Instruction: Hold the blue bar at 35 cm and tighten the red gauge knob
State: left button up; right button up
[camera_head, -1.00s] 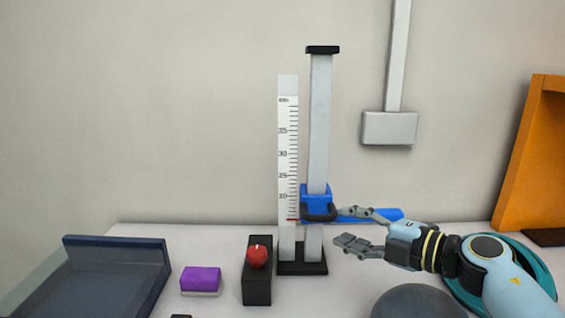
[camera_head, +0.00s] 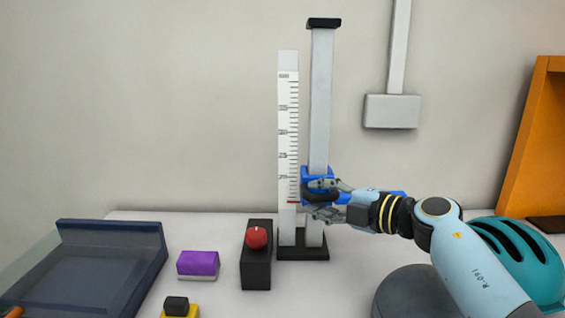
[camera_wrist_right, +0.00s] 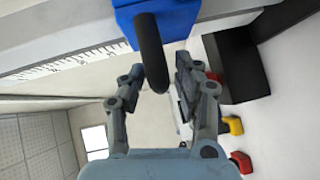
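The blue carriage (camera_head: 307,175) sits low on the grey tower post (camera_head: 321,100), with a black handle (camera_wrist_right: 150,50) on its front. Beside the post stands a white scale (camera_head: 288,120); a red mark near the carriage lies below the 20 line. The red knob (camera_head: 256,238) sits on a black block (camera_head: 256,270) left of the tower. My right gripper (camera_head: 316,198) is at the handle; in the right wrist view its fingers (camera_wrist_right: 160,82) are apart, one each side of the handle's end. My left gripper is not in view.
A teal helmet (camera_head: 515,255) and orange frame (camera_head: 530,150) stand at the right. A grey dome (camera_head: 415,295) is at the front. A purple-topped block (camera_head: 198,264), a yellow-and-black item (camera_head: 178,307) and a dark blue tray (camera_head: 110,232) are at the left.

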jog(key=shift+f, duration=0.1)
grip_shut()
jog(key=shift+r, duration=2.65)
jog(key=shift+r, duration=2.55)
jog(key=shift+r, duration=2.45)
